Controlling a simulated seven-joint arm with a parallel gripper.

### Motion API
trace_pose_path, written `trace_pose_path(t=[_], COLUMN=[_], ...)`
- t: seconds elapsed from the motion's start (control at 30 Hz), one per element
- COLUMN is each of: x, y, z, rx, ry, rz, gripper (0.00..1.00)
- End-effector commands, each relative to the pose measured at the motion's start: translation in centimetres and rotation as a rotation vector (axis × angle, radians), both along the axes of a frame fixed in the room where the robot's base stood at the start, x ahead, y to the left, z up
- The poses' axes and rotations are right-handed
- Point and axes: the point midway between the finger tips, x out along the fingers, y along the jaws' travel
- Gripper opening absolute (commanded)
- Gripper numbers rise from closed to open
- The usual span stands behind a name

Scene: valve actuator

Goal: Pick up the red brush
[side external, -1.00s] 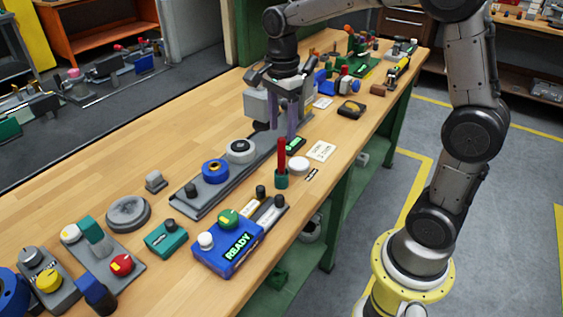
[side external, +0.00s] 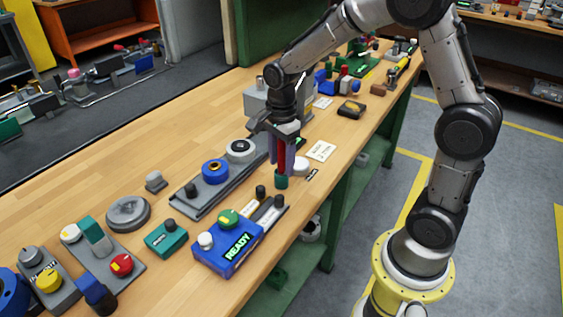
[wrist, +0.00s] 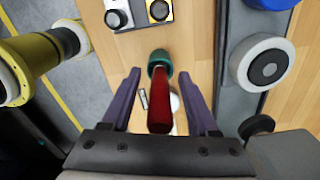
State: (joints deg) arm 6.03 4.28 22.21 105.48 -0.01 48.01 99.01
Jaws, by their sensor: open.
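The red brush (side external: 282,157) stands upright in a small green cup (side external: 281,182) near the bench's front edge. In the wrist view the red brush (wrist: 159,95) points up toward the camera, with the green cup (wrist: 160,60) beyond it. My gripper (side external: 281,160) is open around the brush in the side view. In the wrist view my gripper (wrist: 160,75) has one finger on each side of the brush, with a visible gap on both sides. The fingers partly cover the brush in the side view.
A grey rail (side external: 203,192) carries a blue ring (side external: 215,171) and a white ring (side external: 241,150) left of the brush. A white disc (side external: 301,166) stands close on the right. A blue READY box (side external: 228,245) sits in front. Bare wood lies behind the rail.

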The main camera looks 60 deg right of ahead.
Motion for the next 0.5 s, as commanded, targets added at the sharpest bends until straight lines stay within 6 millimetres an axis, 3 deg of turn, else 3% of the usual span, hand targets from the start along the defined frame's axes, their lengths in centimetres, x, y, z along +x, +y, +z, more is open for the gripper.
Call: trace_pose_path(t=[0.07,0.4,0.5], x=[0.00,0.01,0.01], y=[0.00,0.00,0.00], z=[0.01,0.04,0.05], rx=[0.000,0.000,0.000], ry=[0.000,0.000,0.000], rz=[0.000,0.000,0.000], gripper=[0.60,0.01,0.00])
